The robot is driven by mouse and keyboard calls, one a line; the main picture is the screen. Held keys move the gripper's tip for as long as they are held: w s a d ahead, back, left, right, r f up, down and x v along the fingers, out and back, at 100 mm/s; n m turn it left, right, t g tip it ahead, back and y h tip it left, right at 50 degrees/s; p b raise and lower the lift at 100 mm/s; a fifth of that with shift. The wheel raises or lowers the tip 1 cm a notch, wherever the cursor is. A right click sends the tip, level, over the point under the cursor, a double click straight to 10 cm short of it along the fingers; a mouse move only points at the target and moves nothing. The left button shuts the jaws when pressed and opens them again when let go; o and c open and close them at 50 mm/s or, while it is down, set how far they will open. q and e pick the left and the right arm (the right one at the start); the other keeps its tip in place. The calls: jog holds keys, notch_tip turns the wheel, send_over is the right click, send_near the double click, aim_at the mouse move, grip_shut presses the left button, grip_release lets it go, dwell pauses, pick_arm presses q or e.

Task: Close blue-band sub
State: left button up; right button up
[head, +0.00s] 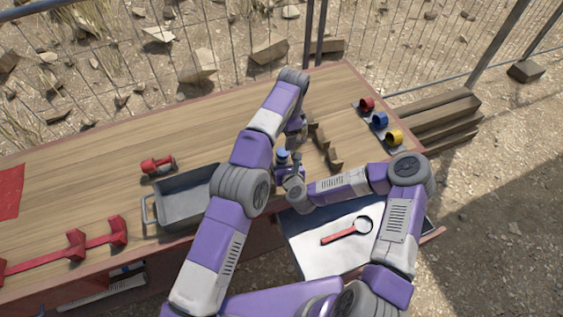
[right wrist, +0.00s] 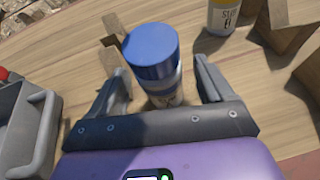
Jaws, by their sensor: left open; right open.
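A jar with a blue cap and a pale label (right wrist: 158,75) stands upright on the wooden table; its blue top also shows in the head view (head: 283,154). My right gripper (right wrist: 165,85) is open, with one finger on each side of this jar; contact is not visible. In the head view my right gripper (head: 290,172) is small beside the jar. Whether the cap is fully seated cannot be told. My left gripper (head: 297,132) hangs above the table just behind the jar, its fingers partly hidden by my arm.
A yellow-topped jar (right wrist: 222,14) and a notched wooden rack (head: 326,148) stand close by. A grey bin (head: 160,210) is left. Red, blue and yellow rings (head: 380,120) sit at right. A magnifier (head: 345,232) lies on a white sheet in front.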

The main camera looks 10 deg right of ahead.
jog(key=shift+w, duration=0.2)
grip_shut()
pick_arm(q)
jog(key=n, duration=0.5)
jog(key=shift+f, duration=0.1)
jog(key=n, duration=0.4)
jog(key=shift+s, duration=0.1)
jog(key=n, duration=0.9)
